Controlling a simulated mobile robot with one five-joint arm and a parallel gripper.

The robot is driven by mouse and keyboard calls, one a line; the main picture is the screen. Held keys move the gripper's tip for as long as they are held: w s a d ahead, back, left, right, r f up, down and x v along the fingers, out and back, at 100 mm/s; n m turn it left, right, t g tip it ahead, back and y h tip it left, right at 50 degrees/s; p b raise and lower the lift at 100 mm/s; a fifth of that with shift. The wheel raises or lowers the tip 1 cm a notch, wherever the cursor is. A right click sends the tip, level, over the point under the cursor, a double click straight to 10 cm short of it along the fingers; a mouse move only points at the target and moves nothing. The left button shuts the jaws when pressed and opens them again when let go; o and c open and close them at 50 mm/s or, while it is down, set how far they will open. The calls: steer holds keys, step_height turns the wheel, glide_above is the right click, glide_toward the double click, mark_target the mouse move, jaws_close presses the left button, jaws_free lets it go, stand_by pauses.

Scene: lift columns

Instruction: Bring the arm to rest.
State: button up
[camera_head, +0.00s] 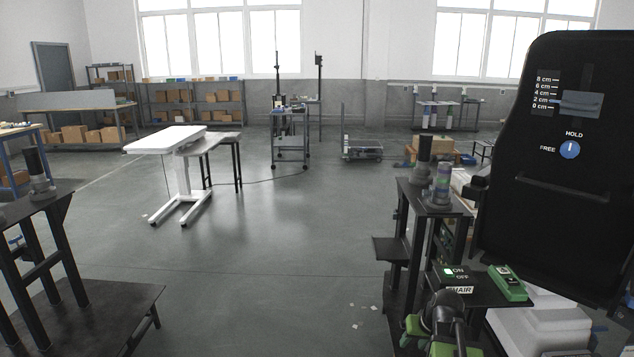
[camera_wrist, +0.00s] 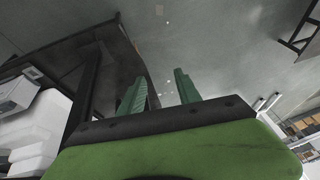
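My arm (camera_head: 440,322), green and dark grey, shows at the bottom right of the head view, in front of a small black shelf. Its gripper end is hard to make out there. In the wrist view my gripper (camera_wrist: 161,88) has two green fingers standing apart with nothing between them. Grey floor shows beyond the fingertips.
Close to the arm are a switch box (camera_head: 457,272) marked ON/OFF and CHAIR, lit green at ON, and a green device (camera_head: 508,283). A tall black panel (camera_head: 560,210) with a blue HOLD/FREE knob stands at right. A white desk (camera_head: 165,139) stands farther off; mid-floor is open.

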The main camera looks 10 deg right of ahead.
steer(key=s+a+f+n+g, duration=0.1)
steer(key=s+a+n+g, duration=0.15)
steer(key=a, duration=1.05)
steer(key=s+a+n+g, duration=0.1)
steer(key=s+a+g, duration=0.15)
steer(key=a, duration=1.05)
step_height(320, 180, up, 16)
steer(key=p, duration=1.7)
steer(key=shift+d+r, duration=0.15)
steer(key=shift+r, duration=0.05)
